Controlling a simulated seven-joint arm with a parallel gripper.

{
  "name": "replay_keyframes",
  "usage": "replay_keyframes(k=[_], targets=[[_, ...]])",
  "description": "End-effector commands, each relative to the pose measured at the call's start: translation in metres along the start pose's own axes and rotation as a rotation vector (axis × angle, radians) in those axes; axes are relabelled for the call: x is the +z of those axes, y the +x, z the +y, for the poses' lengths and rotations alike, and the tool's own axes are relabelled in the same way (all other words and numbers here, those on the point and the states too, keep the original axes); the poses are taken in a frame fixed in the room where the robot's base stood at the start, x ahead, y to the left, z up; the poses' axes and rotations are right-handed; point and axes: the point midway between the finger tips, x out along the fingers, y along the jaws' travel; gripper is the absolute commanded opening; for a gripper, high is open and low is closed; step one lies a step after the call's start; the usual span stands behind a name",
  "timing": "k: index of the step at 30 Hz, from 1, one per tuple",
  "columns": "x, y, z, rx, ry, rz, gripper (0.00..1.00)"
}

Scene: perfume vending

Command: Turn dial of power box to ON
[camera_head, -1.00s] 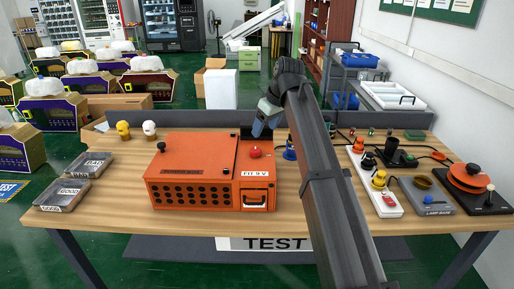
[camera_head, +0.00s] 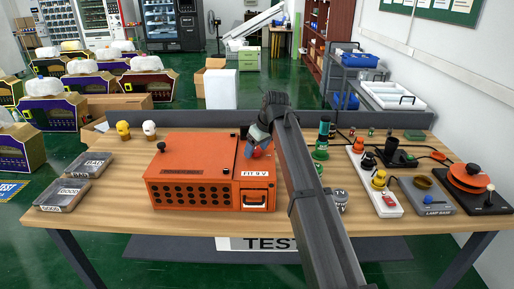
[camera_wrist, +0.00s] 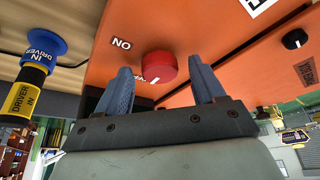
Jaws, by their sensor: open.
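The orange power box (camera_head: 190,165) stands on the wooden table in the head view. Its red dial (camera_head: 257,154) is on the top near the right side, partly covered by my gripper (camera_head: 251,150). In the wrist view the red dial (camera_wrist: 159,66) lies beyond and between the two blue fingers of my gripper (camera_wrist: 163,85), which are apart. No contact with the dial shows. The dial has a white mark on its near rim. A white ON label (camera_wrist: 121,44), upside down in this view, is on the orange surface beside it.
A black knob (camera_head: 161,147) is on the box's top left. A blue and yellow driver (camera_wrist: 28,85) stands close to the left in the wrist view. Clear trays (camera_head: 62,196) are on the left.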

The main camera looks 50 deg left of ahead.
Motion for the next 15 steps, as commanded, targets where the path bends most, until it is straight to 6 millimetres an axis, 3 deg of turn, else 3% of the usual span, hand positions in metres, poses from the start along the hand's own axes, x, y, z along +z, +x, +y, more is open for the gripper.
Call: replay_keyframes(k=[3, 15], targets=[[0.0000, -0.0001, 0.0000, 0.000, 0.000, 0.000, 0.69], [0.0000, -0.0004, 0.0000, 0.000, 0.000, 0.000, 0.30]])
